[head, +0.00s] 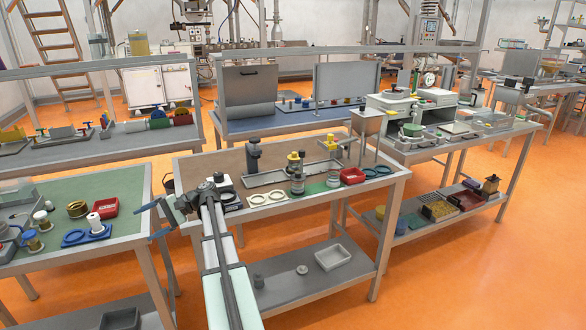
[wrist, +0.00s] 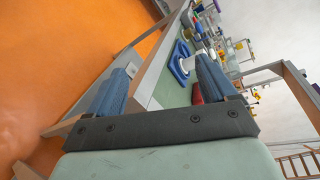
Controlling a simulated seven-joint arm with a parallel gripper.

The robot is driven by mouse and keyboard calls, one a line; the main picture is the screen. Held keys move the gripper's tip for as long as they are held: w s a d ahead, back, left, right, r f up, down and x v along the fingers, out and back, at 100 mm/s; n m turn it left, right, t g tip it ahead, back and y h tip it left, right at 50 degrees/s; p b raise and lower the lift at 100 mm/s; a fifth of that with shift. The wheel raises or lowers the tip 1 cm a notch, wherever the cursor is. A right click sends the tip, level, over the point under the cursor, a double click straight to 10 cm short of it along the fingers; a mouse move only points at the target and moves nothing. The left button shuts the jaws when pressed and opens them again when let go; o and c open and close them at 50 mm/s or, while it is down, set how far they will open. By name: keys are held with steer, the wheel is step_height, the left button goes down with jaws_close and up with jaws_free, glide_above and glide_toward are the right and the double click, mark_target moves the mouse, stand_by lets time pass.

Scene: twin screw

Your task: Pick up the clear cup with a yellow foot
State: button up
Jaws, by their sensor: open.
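I cannot pick out the clear cup with a yellow foot for certain. Small pieces with yellowish parts (head: 32,240) stand at the front left of the left green-topped table (head: 120,182), too small to tell apart. My gripper (head: 150,220) is open and empty, just off the right edge of that table, its fingers pointing left. In the wrist view my gripper (wrist: 162,65) has its two blue fingers wide apart, with the tilted table edge between them.
A blue tray (head: 88,236) with a white piece and a red bin (head: 105,208) lie near the left table's right edge. The middle table (head: 220,165) holds rings, a grey tray and posts. Orange floor lies between the tables.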

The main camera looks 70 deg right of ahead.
steer(key=w+d+r+m+t+h, duration=0.25)
steer(key=d+r, duration=0.75)
steer(key=d, duration=0.5)
steer(key=d+f+m+g+h, duration=0.1)
steer(key=d+m+g+h, duration=0.3)
steer(key=d, duration=1.5)
steer(key=d+f+m+g+h, duration=0.15)
steer(key=d+h, duration=0.45)
steer(key=d, duration=1.2)
steer(key=s+d+r+g+h, duration=0.1)
steer(key=s+d+r, duration=0.1)
steer(key=s+d, duration=0.3)
steer(key=n+g+y, duration=0.2)
steer(key=n+g, duration=0.4)
glide_toward(294, 156)
steer(key=f, duration=0.8)
steer(key=d+f, duration=0.1)
steer(key=f, duration=0.3)
steer(key=shift+f, duration=0.15)
steer(key=c, duration=1)
steer(key=shift+o, duration=0.2)
